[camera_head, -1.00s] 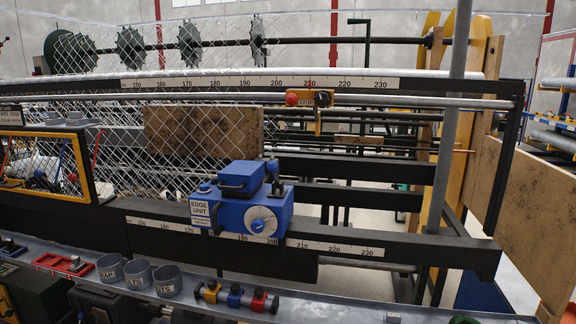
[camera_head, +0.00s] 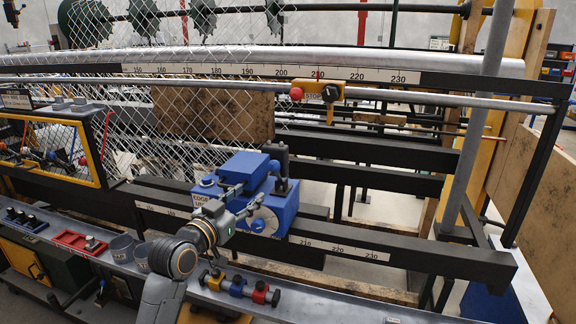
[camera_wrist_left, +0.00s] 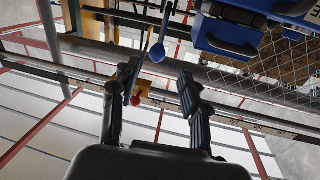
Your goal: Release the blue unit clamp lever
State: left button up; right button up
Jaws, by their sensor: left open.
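The blue edge unit (camera_head: 245,168) sits on the dark lower rail in the middle of the head view. It has a white dial (camera_head: 268,222) on its front and a black upright part (camera_head: 281,153) at its top right. My left gripper (camera_head: 244,199) is in front of the unit, covering part of its face and label. In the left wrist view, the open, empty fingers (camera_wrist_left: 160,72) point towards a blue rounded knob (camera_wrist_left: 158,53) on a thin stem, with no visible contact. The unit's blue body (camera_wrist_left: 228,35) is at the upper right there. I cannot tell which part is the clamp lever.
A ruler strip (camera_head: 335,248) runs along the lower rail. A red knob (camera_head: 296,94) on a yellow stop bracket (camera_head: 328,91) is on the upper bar. Chain-link mesh (camera_head: 170,110) hangs behind the unit. Coloured pieces (camera_head: 237,287) lie on the front shelf below my arm.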

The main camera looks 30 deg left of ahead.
aim_at(278, 174)
pick_arm(q)
jog(key=w+p, duration=0.1)
jog(key=w, duration=0.3)
jog(key=w+p, duration=0.1)
jog(key=w, duration=0.3)
jog(key=w+a+p, duration=0.1)
jog(key=w+p, duration=0.1)
jog(key=w, duration=0.2)
jog(key=shift+w+r, duration=0.15)
jog(key=shift+w, duration=0.6)
grip_shut()
jog(key=shift+a, duration=0.1)
